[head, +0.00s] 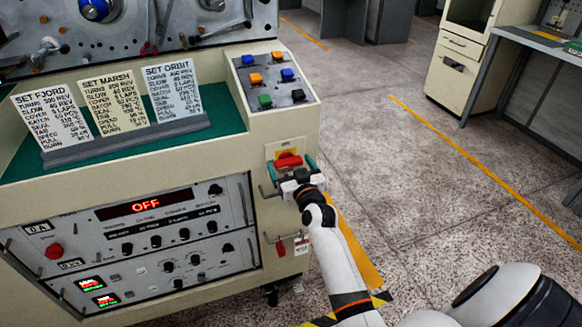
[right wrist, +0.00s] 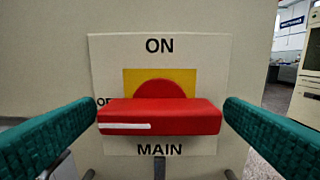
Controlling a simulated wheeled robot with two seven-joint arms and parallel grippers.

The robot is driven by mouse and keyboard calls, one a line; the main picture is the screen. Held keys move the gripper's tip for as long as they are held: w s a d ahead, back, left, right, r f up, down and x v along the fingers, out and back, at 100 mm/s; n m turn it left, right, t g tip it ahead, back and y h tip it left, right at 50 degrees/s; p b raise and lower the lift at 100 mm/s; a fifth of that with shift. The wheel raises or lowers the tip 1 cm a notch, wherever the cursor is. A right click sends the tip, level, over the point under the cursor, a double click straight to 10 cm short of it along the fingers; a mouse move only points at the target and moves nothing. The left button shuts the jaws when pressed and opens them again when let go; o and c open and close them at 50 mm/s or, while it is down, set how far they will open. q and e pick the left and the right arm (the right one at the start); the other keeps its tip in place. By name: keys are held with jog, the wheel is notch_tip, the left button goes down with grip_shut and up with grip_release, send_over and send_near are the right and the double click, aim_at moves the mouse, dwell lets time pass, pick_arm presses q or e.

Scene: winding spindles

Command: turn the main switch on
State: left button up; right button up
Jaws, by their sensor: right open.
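The main switch (head: 287,159) is a red rotary handle on a yellow square and white plate at the console's right end. In the right wrist view its red handle (right wrist: 160,118) lies horizontal, its white line at the left end, toward a partly hidden "OF…" label. "ON" is printed above and "MAIN" below. My right gripper (head: 292,168) is open in front of the switch. Its teal fingers stand left and right of the handle's ends, with only small gaps visible. My left gripper is not in view.
The console's red display (head: 146,207) reads OFF. A sloped button box (head: 271,78) sits above the switch, and three instruction cards (head: 110,100) stand on the green top. A metal rail and a red tag (head: 280,249) are below. Open floor (head: 400,190) lies to the right.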

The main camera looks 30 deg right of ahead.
jog(key=c, duration=1)
